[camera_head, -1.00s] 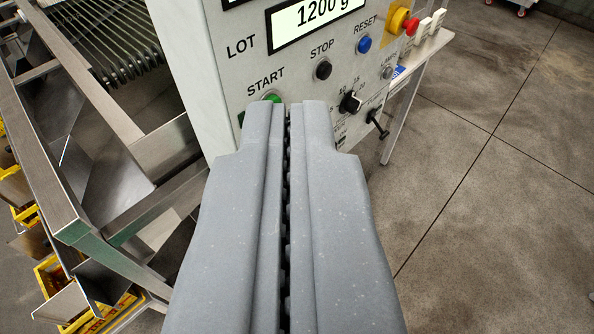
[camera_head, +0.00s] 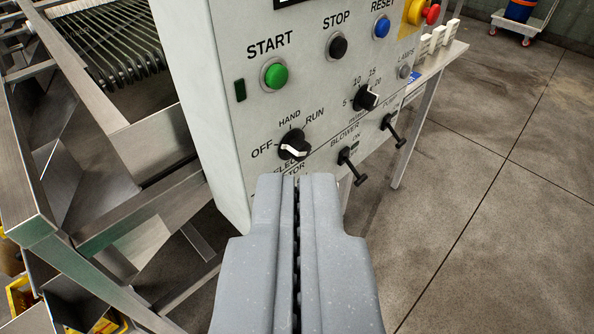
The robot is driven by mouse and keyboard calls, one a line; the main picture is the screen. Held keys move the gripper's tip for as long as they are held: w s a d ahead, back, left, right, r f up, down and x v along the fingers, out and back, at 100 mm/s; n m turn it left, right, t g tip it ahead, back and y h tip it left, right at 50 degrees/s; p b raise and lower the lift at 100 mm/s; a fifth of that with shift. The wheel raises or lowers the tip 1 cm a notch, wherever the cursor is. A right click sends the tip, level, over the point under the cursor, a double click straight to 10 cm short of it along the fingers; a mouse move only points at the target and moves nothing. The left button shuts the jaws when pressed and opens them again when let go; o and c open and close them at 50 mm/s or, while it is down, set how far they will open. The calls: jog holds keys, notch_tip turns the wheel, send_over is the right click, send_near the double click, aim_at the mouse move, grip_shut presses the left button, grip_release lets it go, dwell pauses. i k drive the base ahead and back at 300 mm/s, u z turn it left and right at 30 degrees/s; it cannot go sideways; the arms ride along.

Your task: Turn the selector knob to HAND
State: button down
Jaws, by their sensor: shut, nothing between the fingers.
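The selector knob (camera_head: 294,144) is black with a white bar. It sits low on the pale control panel (camera_head: 222,130), with OFF to its left, HAND above it and RUN at upper right. The white bar lies across the front of the knob, its left end towards OFF; I cannot tell its exact setting. My gripper (camera_head: 297,179) is shut and empty. Its tips are just below the knob in the picture, over the lower part of the SELECTOR label, and appear apart from the knob.
Above the knob are a green START button (camera_head: 275,75), a black STOP button (camera_head: 338,46) and a blue RESET button (camera_head: 381,27). To its right are a minutes dial (camera_head: 368,97) and two black levers, BLOWER (camera_head: 352,167) and another (camera_head: 392,130). Metal framing stands left; open floor lies right.

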aim_at(293, 146)
jog(key=k, duration=1.2)
jog(key=z, duration=0.55)
jog(key=i, duration=1.5)
jog(key=z, duration=0.2)
